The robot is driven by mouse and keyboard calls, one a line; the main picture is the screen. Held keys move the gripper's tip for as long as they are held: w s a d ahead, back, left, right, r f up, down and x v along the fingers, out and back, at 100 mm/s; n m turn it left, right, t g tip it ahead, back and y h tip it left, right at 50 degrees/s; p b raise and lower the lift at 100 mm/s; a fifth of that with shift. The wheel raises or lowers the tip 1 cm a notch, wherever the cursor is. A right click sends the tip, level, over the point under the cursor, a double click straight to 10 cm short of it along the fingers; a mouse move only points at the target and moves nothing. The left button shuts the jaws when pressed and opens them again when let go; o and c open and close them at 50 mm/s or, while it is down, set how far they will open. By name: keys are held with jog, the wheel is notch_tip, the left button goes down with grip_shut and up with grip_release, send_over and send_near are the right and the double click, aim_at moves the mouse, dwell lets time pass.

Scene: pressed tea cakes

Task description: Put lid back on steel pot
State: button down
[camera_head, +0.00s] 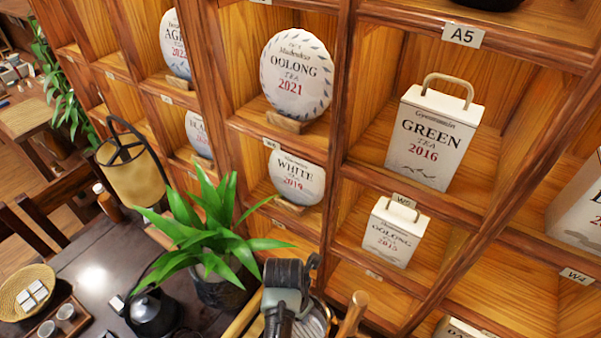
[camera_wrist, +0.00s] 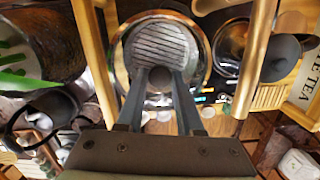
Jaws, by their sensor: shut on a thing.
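In the wrist view my gripper (camera_wrist: 160,75) is shut on a small round grey knob, which I take to be the lid's. Right behind it is a round, shiny, striped disc, apparently the steel lid (camera_wrist: 160,43), with a bright metal rim around it. I cannot tell whether the disc rests on a pot or hangs free. To its right is a round steel vessel (camera_wrist: 229,42), perhaps the steel pot, partly hidden by a wooden bar. In the head view my gripper (camera_head: 290,290) is low in the middle, beside the plant; its fingertips are hidden.
Wooden bars (camera_wrist: 258,55) flank the disc closely. A potted plant (camera_head: 215,240) stands just left of my gripper. A dark kettle (camera_head: 153,312) sits on the table (camera_head: 100,262) at lower left. Shelves with tea boxes (camera_head: 432,140) rise behind and right.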

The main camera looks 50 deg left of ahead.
jog(key=shift+s+d+f+b, duration=0.15)
jog(key=shift+d+f+b, duration=0.1)
jog(key=shift+f+b, duration=0.55)
jog(key=shift+b, duration=0.05)
notch_tip(320, 180, down, 4)
jog(key=b, duration=0.3)
jog(key=shift+f+b, duration=0.1)
jog(key=shift+b, duration=0.3)
jog(key=shift+a+f, duration=0.1)
jog(key=shift+f, duration=0.1)
jog(key=shift+p, duration=0.4)
jog(key=shift+f, duration=0.15)
dwell(1.6)
grip_release()
dwell(0.5)
